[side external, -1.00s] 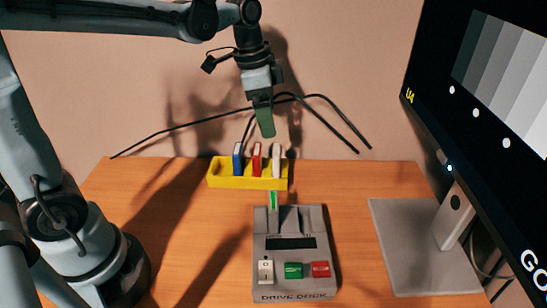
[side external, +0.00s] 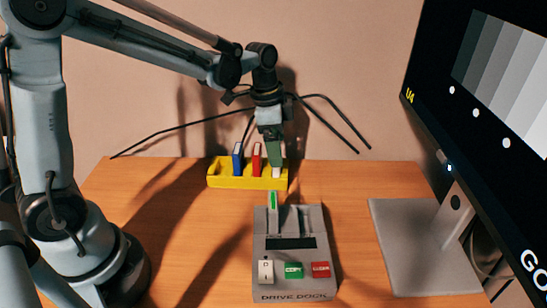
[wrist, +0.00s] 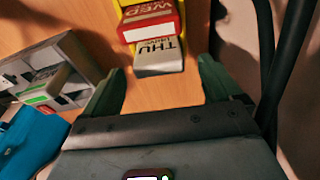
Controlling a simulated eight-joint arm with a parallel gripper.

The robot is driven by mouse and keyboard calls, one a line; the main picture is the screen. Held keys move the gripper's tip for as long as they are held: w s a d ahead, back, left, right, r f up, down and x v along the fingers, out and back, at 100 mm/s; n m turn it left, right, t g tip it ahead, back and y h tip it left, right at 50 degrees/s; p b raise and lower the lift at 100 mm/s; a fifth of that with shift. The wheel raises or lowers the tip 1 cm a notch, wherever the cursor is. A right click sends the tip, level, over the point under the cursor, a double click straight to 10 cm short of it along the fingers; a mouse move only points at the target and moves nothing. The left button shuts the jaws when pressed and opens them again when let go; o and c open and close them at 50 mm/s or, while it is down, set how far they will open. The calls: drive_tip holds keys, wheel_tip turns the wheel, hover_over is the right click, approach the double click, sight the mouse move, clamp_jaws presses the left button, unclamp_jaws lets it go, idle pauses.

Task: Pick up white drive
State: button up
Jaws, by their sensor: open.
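The white drive (side external: 276,172) stands in the right end of the yellow rack (side external: 222,182) in the side view, mostly hidden behind my gripper (side external: 275,152). In the wrist view the white drive (wrist: 158,62) shows its end lettered THU, between and slightly ahead of my gripper's fingertips (wrist: 160,74). The fingers are apart, with wood showing on both sides of the drive. I cannot tell any contact.
A red drive (side external: 257,159) stands just left of the white one, and a blue drive (side external: 238,159) further left. The grey drive dock (side external: 262,225) in front holds a green-marked drive (side external: 273,202). A monitor (side external: 480,120) stands right. Black cables (side external: 330,113) run behind.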

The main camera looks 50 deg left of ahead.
drive_tip(key=shift+d+f, duration=0.2)
drive_tip(key=shift+f, duration=1.9)
drive_tip(key=c, duration=1.2)
